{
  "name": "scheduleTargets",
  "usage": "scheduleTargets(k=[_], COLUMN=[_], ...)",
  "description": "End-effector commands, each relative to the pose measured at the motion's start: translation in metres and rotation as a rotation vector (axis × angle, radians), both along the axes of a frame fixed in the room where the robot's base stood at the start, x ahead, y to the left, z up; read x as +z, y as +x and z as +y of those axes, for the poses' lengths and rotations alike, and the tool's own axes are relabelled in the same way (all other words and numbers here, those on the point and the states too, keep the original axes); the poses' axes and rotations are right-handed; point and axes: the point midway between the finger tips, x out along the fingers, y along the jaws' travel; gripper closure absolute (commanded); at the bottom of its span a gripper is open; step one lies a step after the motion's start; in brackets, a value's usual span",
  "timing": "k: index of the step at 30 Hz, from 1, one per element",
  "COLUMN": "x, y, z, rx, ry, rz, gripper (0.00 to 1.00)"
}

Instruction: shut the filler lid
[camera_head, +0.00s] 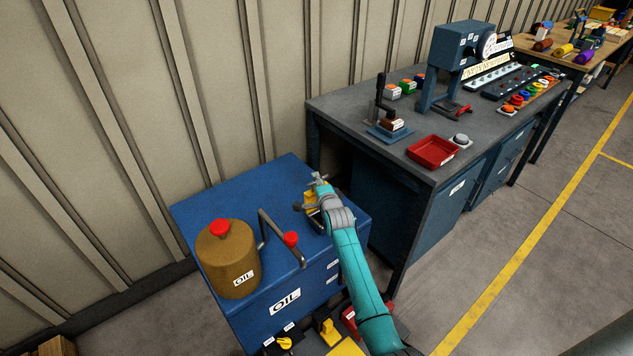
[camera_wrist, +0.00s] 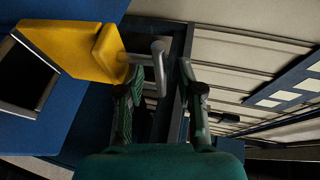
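The yellow filler lid (camera_head: 310,198) is on top of the blue oil cabinet (camera_head: 190,208), near its right back part; my gripper partly covers it. In the wrist view the lid (camera_wrist: 70,45) stands open beside a dark square opening (camera_wrist: 22,78) with a grey metal rim. A grey T-shaped handle (camera_wrist: 158,62) sticks out from the lid's yellow block. My gripper (camera_head: 318,180) is at the lid. In the wrist view my gripper (camera_wrist: 158,75) is open, with the handle's end showing between its fingertips. I cannot tell whether a finger touches it.
A brown oil can (camera_head: 228,262) with a red cap and a grey bent lever (camera_head: 270,238) with a red knob stand on the cabinet, left of my gripper. A grey workbench (camera_head: 350,108) with a press and red tray (camera_head: 433,151) is at the right. The ribbed wall is behind.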

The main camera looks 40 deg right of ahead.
Motion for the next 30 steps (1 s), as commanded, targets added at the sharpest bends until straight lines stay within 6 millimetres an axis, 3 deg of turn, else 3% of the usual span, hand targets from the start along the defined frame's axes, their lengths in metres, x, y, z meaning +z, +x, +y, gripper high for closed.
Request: scheduleTargets(k=[6, 15, 19, 20, 30], x=[-0.0028, -0.0027, -0.0027, -0.0027, -0.0032], y=[0.0116, 0.0127, 0.0125, 0.0125, 0.0123], z=[-0.0044, -0.0048, -0.0048, -0.0048, -0.0047], rx=[0.0, 0.0, 0.0, 0.0, 0.001], ry=[0.0, 0.0, 0.0, 0.0, 0.0], rz=[0.001, 0.0, 0.0, 0.0, -0.002], gripper=[0.63, 0.63, 0.96, 1.0, 1.0])
